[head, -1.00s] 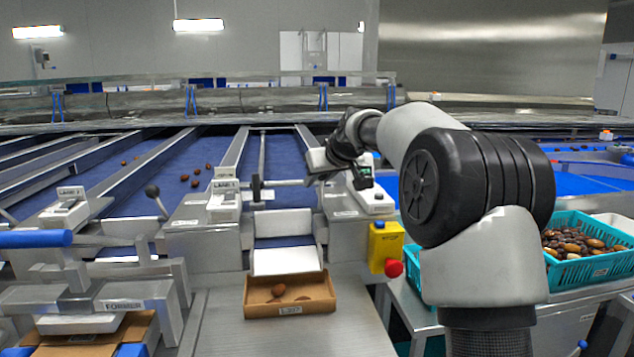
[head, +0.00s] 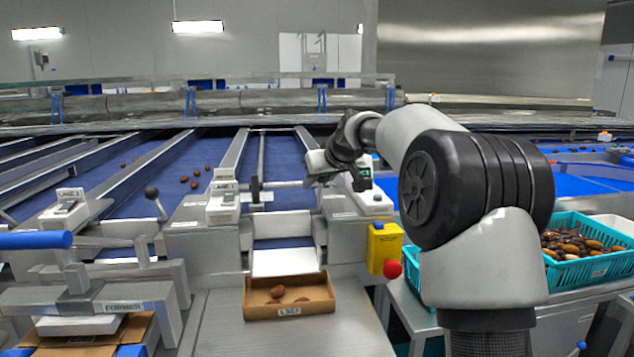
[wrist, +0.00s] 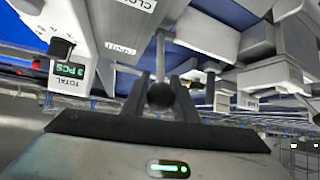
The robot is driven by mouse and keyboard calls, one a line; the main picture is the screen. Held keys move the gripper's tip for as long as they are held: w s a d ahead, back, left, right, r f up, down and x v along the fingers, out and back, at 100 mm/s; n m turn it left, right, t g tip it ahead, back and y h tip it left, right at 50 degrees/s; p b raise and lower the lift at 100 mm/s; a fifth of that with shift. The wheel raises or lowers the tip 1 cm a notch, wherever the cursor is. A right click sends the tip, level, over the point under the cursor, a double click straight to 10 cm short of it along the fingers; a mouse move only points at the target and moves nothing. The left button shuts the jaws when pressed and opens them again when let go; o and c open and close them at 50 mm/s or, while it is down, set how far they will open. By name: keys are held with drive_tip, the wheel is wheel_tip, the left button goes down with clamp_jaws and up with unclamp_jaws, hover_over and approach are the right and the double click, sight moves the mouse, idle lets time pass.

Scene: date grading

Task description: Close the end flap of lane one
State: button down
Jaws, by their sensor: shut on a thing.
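The end flap of lane one (head: 284,263) is a white plate at the end of the blue lane belt, sloping down toward a cardboard box (head: 263,312). A few dates lie in the box. A grey lever bar (head: 282,184) runs across above the lane to my gripper (head: 309,180). In the wrist view my gripper (wrist: 160,94) is shut on the lever's black round knob (wrist: 160,96), between its two dark fingers. A partly cut-off "CLO" label shows beyond it. In the head view the knob is hidden by the gripper.
A yellow box (head: 384,243) with a red button stands right of the lane end. A teal crate of dates (head: 590,270) is further right. A display (wrist: 69,70) reads "3 PCS". Another lever (head: 152,193) and a blue-gripped handle (head: 36,239) stand left.

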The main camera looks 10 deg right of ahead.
drive_tip(key=shift+w+a+r, duration=0.1)
drive_tip(key=shift+a+r, duration=0.1)
drive_tip(key=shift+r, duration=0.6)
drive_tip(key=c, duration=1.6)
unclamp_jaws()
drive_tip(key=shift+c, duration=0.2)
drive_tip(key=shift+o, duration=1)
drive_tip(key=shift+s, duration=0.25)
drive_tip(key=shift+d+f, duration=0.1)
drive_tip(key=shift+f, duration=0.1)
drive_tip(key=p+v, duration=0.1)
drive_tip(key=v, duration=1.6)
drive_tip(key=shift+s, duration=0.2)
